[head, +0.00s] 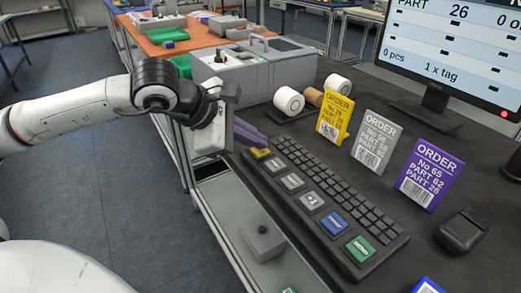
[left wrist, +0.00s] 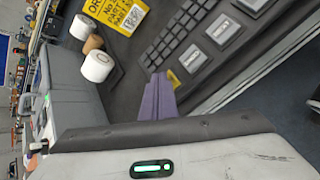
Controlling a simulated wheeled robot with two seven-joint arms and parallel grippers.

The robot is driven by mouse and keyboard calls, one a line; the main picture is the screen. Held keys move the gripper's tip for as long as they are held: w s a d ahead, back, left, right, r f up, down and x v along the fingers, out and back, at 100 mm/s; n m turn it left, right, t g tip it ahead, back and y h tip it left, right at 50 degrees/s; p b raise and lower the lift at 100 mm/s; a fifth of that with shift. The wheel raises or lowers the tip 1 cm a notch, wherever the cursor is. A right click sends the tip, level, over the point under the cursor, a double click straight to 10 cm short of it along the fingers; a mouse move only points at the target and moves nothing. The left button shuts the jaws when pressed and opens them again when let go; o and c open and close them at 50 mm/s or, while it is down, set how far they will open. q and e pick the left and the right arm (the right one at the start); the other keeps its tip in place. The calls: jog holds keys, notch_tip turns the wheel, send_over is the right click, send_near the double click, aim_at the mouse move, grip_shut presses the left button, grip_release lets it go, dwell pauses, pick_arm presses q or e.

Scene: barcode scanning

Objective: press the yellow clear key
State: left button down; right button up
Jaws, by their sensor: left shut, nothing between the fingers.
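The yellow clear key (head: 261,154) is at the far left end of the row of large keys on the black keyboard (head: 380,252). It also shows in the left wrist view (left wrist: 173,79), partly hidden by my fingers. My left gripper (head: 260,144) reaches in from the left with its purple fingers shut and empty. In the left wrist view the fingertips (left wrist: 159,77) are right beside the yellow key. I cannot tell whether they touch it. My right gripper is not in view.
Yellow, grey and purple order cards (head: 430,175) stand behind the keyboard. White rolls (head: 289,101) and a grey machine (head: 250,70) are at the back left. A monitor (head: 450,50) stands at the back right. A grey box with a knob (head: 262,240) lies in front of the keyboard.

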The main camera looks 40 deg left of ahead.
aim_at(255, 152)
pick_arm(q)
jog(key=shift+f, duration=0.2)
jog(key=shift+r, duration=0.15)
dwell(0.4)
jog(key=shift+r, duration=0.75)
jog(key=shift+p, duration=0.3)
jog(key=shift+r+p, duration=1.65)
jog(key=shift+r, duration=0.9)
jog(key=shift+f, duration=0.1)
